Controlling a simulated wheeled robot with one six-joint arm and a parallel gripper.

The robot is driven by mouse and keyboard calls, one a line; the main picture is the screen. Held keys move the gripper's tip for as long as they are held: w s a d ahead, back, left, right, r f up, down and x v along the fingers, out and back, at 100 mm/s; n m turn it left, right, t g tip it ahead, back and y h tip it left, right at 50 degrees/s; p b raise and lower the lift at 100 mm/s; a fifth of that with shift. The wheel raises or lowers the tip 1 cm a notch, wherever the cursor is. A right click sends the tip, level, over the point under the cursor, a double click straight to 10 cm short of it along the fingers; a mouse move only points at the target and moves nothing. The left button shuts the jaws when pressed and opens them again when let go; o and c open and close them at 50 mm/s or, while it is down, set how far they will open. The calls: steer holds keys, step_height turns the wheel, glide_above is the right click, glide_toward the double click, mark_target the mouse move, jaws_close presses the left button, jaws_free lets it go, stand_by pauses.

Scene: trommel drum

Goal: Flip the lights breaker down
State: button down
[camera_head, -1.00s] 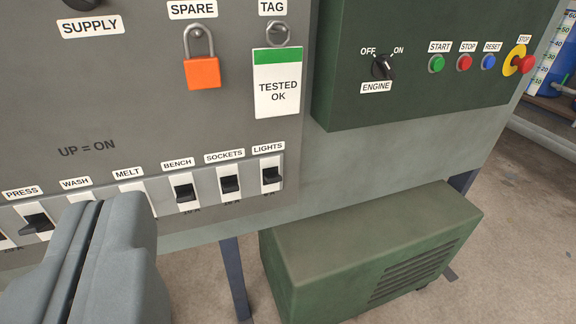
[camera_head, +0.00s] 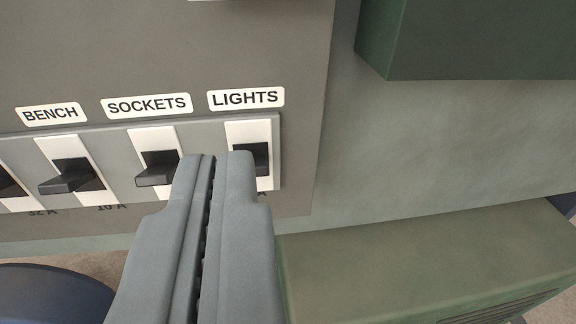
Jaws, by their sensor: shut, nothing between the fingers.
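The lights breaker (camera_head: 262,157) is at the right end of the breaker row, under the LIGHTS label (camera_head: 246,98). It has a white face and a black lever, partly hidden behind my gripper, so I cannot tell its position or whether I touch it. My gripper (camera_head: 217,160) is shut and empty. Its tips lie over the lower left of the lights breaker, just right of the sockets breaker's lever.
The sockets breaker (camera_head: 157,168) and bench breaker (camera_head: 68,175) sit to the left, levers sticking out. A dark green box (camera_head: 470,40) juts out at the upper right. A green housing (camera_head: 430,265) stands at the lower right.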

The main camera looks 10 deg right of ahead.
mark_target(246, 87)
steer(key=shift+w+d+f, duration=0.45)
steer(key=shift+f, duration=0.2)
steer(key=w, duration=0.6)
steer(key=w+f, duration=0.1)
steer(key=w, duration=0.3)
steer(key=shift+w, duration=0.1)
steer(key=shift+s+f, duration=0.3)
steer(key=shift+f, duration=0.2)
steer(key=shift+s+f, duration=0.25)
steer(key=shift+f, duration=0.2)
steer(key=shift+s+f, duration=0.4)
steer(key=shift+f, duration=0.45)
